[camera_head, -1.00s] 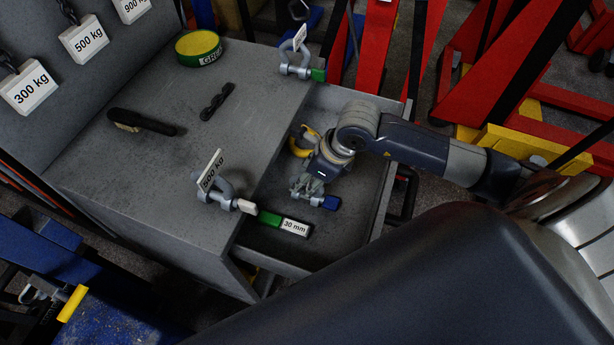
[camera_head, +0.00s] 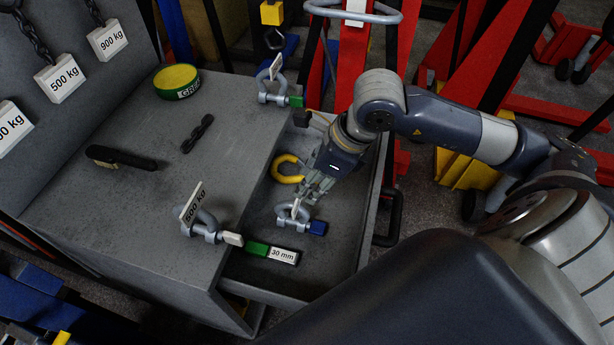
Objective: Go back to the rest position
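My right gripper (camera_head: 312,190) comes in from the right, over the open drawer, pointing down and to the left. Its fingers are just above a grey shackle with a blue pin end (camera_head: 318,228), which sits on the drawer floor with a small white tag standing up. A gap seems to show between the fingertips and the shackle; the fingers are too small and dark to tell whether they are apart. A yellow hook-shaped piece (camera_head: 287,169) lies beside the gripper, partly hidden by it. My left gripper is not in view.
The drawer (camera_head: 335,262) also holds a green-ended 30 mm piece (camera_head: 272,252). On the grey top (camera_head: 140,210) are a 500 kg shackle (camera_head: 207,224), another shackle (camera_head: 275,90), a brush (camera_head: 120,157), a dark twisted piece (camera_head: 198,134) and a grease tin (camera_head: 176,82). Red jacks stand behind.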

